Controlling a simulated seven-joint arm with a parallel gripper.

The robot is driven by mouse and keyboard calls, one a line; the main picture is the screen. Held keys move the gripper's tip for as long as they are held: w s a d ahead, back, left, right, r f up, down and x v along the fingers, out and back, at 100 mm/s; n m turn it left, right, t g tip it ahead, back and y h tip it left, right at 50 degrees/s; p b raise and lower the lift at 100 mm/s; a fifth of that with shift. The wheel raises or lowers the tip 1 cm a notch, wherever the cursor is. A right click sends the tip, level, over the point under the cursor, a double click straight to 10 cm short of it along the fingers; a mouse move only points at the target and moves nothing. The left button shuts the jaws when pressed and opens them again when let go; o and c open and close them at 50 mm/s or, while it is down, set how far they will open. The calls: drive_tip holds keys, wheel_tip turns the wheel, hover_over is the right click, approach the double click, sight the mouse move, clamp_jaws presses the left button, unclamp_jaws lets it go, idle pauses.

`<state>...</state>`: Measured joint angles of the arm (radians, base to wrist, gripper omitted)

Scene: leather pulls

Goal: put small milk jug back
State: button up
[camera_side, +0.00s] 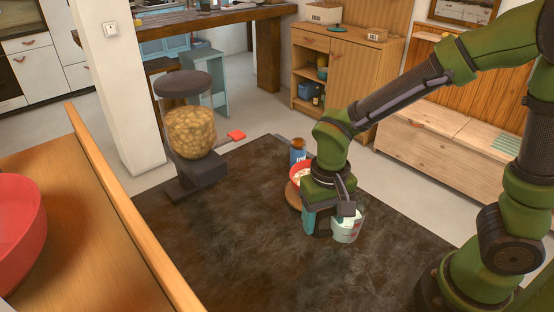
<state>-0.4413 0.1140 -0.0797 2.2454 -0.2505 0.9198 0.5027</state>
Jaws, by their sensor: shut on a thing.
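A small pale jug (348,226) with a reddish mark on its side is at the right of my gripper, over the dark work surface. I take it for the small milk jug. My gripper (328,222) points down and is shut on the jug at its near left side. My gripper and wrist hide part of the jug. I cannot tell whether the jug's base touches the surface.
A red bowl (299,172) with pale contents sits on a round brown board (293,196) behind my gripper. A blue jar (298,152) stands behind it. A tall dispenser (190,130) stands left. The dark surface's front and middle (250,255) are clear.

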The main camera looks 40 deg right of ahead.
drive_tip(key=shift+f, duration=1.85)
drive_tip(key=shift+f, duration=0.15)
drive_tip(key=o, duration=1.4)
wheel_tip(320, 180, up, 12)
drive_tip(key=shift+a+r, duration=0.1)
drive_tip(key=s+d+r+t, duration=0.1)
drive_tip(key=d+r+t, duration=0.1)
drive_tip(key=s+d+r+t+y, duration=0.1)
drive_tip(key=s+d+r+t, duration=0.1)
drive_tip(key=d, duration=0.1)
drive_tip(key=s+d+r+t+y, duration=0.1)
drive_tip(key=d+r+t, duration=0.1)
drive_tip(key=r+t, duration=0.1)
drive_tip(key=shift+s+d+r, duration=0.1)
drive_tip(key=shift+s+d, duration=0.1)
drive_tip(key=shift+s, duration=0.05)
